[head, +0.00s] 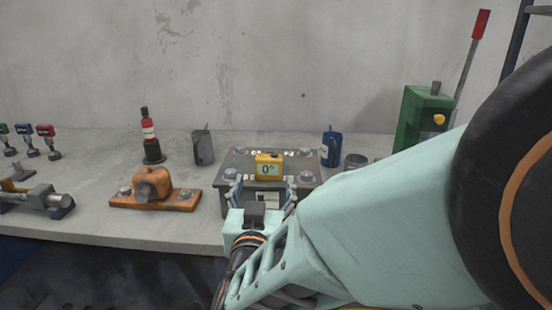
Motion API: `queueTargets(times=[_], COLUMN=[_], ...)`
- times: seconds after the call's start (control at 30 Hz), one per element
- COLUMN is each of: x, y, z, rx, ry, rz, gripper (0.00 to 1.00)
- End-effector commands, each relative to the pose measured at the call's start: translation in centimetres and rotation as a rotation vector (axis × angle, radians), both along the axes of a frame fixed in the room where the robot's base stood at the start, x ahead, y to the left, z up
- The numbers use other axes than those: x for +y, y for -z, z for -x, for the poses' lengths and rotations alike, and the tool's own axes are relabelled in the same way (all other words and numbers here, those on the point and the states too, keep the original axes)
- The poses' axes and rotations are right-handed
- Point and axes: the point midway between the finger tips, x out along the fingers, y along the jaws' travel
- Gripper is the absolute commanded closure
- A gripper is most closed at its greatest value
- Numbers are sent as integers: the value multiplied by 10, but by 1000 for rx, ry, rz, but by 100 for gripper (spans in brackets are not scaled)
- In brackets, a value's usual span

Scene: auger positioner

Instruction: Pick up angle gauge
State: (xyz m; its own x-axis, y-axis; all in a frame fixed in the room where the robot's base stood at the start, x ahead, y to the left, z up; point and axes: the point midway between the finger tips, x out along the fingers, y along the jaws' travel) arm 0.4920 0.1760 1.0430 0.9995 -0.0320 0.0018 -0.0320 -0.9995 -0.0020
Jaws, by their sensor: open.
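The angle gauge (267,167) is a small yellow box with a display reading 0°. It stands upright on top of a dark grey metal block with bolts at its corners (240,161). My gripper (264,189) is open, with its fingers pointing towards the block. The fingers are in front of and a little below the gauge in the picture, one to each side. No contact with the gauge shows. My arm hides part of the block's front and the bench to the right.
An orange fixture (153,187) sits left of the block. Behind are a grey cup (203,148), a red bottle (149,130) and a blue mug (331,150). A metal cup (355,161) and a green machine (422,115) stand right. The bench front (90,228) is clear.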

Motion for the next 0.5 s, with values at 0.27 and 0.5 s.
queueTargets(times=[0.27,0.5], x=[-3,-4], y=[1,1], z=[-41,-60], rx=[4,3], ry=[6,4], rz=[2,3], gripper=[32,32])
